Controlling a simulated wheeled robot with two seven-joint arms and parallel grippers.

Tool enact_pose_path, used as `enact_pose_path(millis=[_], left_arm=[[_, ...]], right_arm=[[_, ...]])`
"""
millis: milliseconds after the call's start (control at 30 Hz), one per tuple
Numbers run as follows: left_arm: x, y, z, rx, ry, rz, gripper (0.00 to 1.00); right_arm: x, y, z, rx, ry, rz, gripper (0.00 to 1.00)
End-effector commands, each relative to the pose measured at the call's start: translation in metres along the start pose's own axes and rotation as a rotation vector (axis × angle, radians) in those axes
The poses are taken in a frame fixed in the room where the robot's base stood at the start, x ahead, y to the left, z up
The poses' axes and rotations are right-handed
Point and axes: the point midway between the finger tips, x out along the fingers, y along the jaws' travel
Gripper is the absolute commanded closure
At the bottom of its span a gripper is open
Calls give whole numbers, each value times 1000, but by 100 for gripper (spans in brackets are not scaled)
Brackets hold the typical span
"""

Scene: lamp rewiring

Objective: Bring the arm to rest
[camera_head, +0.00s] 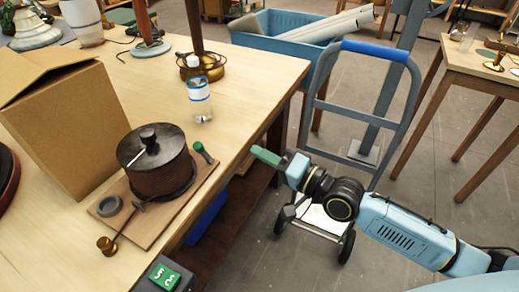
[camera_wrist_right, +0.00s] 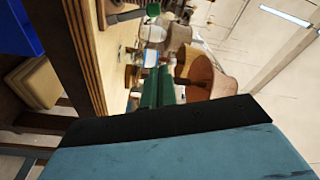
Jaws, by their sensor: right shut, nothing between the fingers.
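My right arm comes in from the right in the head view. Its gripper (camera_head: 264,155) has green fingers and is shut and empty, in the air beyond the workbench's right edge, in front of the hand truck. The green fingers (camera_wrist_right: 158,88) also show together in the right wrist view, with nothing between them. The workbench (camera_head: 262,75) lies to the left of the gripper, which is apart from the things on it. My left gripper is not in view.
A hand truck (camera_head: 376,49) stands close behind my right arm. Another table (camera_head: 485,75) stands at right.

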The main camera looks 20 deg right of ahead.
Motion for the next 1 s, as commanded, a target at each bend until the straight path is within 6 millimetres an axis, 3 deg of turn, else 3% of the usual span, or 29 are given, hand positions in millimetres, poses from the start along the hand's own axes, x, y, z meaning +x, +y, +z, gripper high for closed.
enact_pose_path(millis=[233,333,467,600,667,800,1000], left_arm=[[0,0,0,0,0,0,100],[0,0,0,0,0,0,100],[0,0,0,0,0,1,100],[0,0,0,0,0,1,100],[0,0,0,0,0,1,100],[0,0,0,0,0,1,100],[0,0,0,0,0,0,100]], right_arm=[[0,5,0,-6,3,11,100],[-2,33,0,-49,15,69,100],[-16,109,4,-167,28,237,100],[-53,209,24,-321,-16,473,100],[-75,247,37,-380,-55,570,100],[-137,324,81,-494,-192,779,100],[-243,398,166,-604,-476,1012,100]])
